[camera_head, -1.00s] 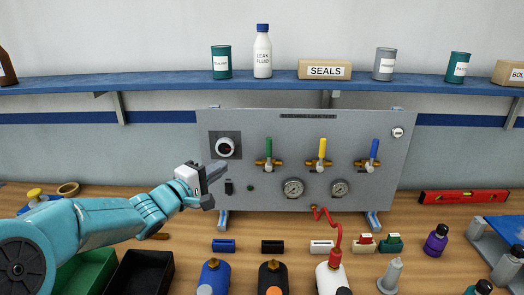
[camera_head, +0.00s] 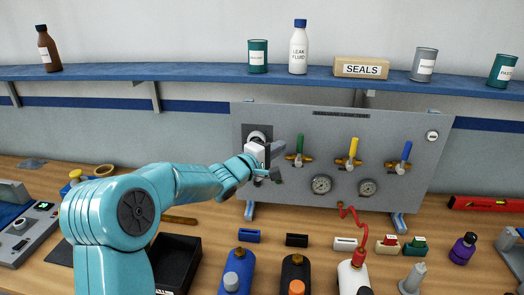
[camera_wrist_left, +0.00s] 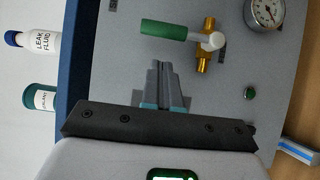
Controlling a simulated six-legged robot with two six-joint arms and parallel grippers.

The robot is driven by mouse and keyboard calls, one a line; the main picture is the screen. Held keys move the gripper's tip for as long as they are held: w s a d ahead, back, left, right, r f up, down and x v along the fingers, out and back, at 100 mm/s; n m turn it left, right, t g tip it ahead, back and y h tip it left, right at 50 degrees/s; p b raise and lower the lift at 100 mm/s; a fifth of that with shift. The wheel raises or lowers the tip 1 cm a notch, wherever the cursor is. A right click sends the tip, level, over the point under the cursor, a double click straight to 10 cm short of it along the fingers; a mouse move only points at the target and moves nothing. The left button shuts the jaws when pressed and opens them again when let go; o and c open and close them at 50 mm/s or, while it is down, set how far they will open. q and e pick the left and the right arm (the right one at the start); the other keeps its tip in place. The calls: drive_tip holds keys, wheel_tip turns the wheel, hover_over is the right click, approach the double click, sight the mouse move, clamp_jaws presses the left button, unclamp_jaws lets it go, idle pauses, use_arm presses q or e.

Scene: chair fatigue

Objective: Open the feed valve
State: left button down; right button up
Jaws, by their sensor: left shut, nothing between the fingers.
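The grey panel (camera_head: 400,195) carries three brass valves: one with a green handle (camera_head: 300,143), one with a yellow handle (camera_head: 353,147) and one with a blue handle (camera_head: 406,151). All three handles stand about upright. I cannot read which one is the feed valve. My left gripper (camera_head: 281,144) is just left of the green-handled valve, in front of the panel. In the left wrist view its fingers (camera_wrist_left: 163,68) are together and empty, beside the green handle (camera_wrist_left: 163,30) and apart from it in the picture. My right gripper is not in view.
Two gauges (camera_head: 321,184) sit below the valves. Bottles (camera_head: 237,275) and small blocks (camera_head: 297,240) stand on the bench in front. A blue shelf (camera_head: 200,73) runs above the panel.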

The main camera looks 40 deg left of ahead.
sight(300, 149)
use_arm(q)
drive_tip(key=shift+w+d, duration=0.9)
drive_tip(key=shift+d, duration=0.1)
drive_tip(key=shift+d, duration=0.15)
